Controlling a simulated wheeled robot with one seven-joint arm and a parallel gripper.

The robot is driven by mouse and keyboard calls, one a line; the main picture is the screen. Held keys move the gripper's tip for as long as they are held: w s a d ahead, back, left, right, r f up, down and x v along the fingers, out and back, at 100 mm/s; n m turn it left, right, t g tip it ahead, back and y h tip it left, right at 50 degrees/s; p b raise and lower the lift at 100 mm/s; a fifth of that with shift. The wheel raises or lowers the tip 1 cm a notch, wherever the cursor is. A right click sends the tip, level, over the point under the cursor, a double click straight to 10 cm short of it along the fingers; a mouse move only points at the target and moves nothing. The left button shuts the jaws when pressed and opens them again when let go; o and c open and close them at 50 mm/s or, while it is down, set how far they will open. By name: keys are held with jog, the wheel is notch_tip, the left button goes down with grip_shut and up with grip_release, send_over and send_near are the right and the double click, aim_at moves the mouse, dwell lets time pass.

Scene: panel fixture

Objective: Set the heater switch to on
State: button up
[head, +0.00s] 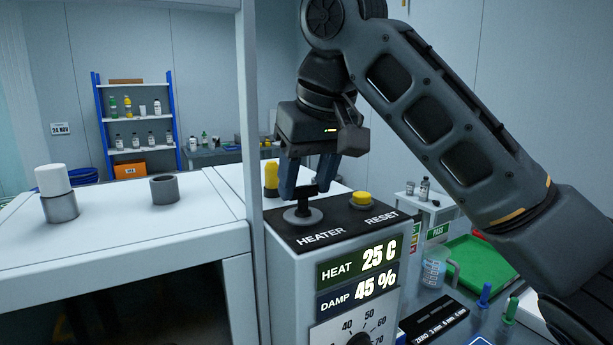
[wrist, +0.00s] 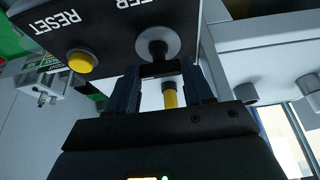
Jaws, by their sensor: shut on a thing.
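The heater switch (head: 303,214) is a dark lever with a crossbar on a round grey base, on the black top of the panel box above the word HEATER. My gripper (head: 306,189) comes down from above with its two blue fingers shut on the crossbar. In the wrist view the switch (wrist: 155,45) shows its round base and dark stem, with the crossbar between the fingertips of my gripper (wrist: 161,72). The fingers partly hide the lever. No on or off marks are readable, so I cannot tell its setting.
A yellow RESET button (head: 362,199) sits just right of the switch. The panel's display (head: 358,277) reads HEAT 25 C and DAMP 45 %. A yellow post (head: 271,178) stands behind. A white frame post (head: 253,120) rises close on the left. A green tray (head: 480,262) lies right.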

jog(key=o, duration=1)
jog(key=shift+o, duration=0.2)
jog(key=v, duration=0.7)
jog(key=shift+r, duration=0.35)
jog(key=shift+s+d, duration=0.15)
jog(key=shift+s, duration=0.05)
